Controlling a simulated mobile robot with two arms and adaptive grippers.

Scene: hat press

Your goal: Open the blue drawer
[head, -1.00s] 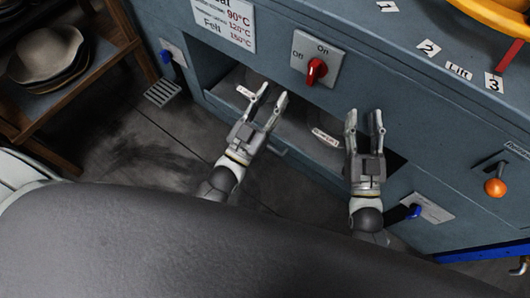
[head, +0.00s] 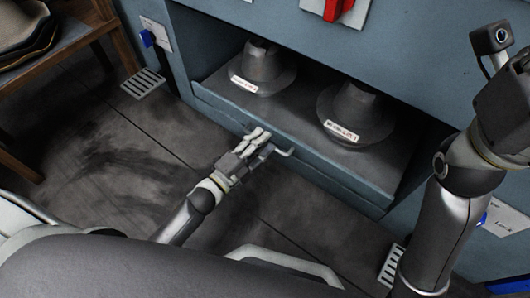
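The blue-grey drawer front (head: 335,187) is a long, low panel under the open compartment of the machine. A pale handle (head: 286,152) stands out from it, left of the panel's middle. My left gripper (head: 269,141) is at the handle's left end, its fingers pointing toward the panel. The fingers overlap the handle in the view, so I cannot tell whether they grip it or only lie beside it. My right arm rises at the right side, and its fingers are outside the picture.
Two grey hats (head: 262,70) (head: 352,112) with labels sit on the compartment floor above the drawer. A red switch (head: 338,8) is at the top. A wooden shelf (head: 75,40) with hats stands at the left. The floor (head: 130,170) before the machine is mostly clear.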

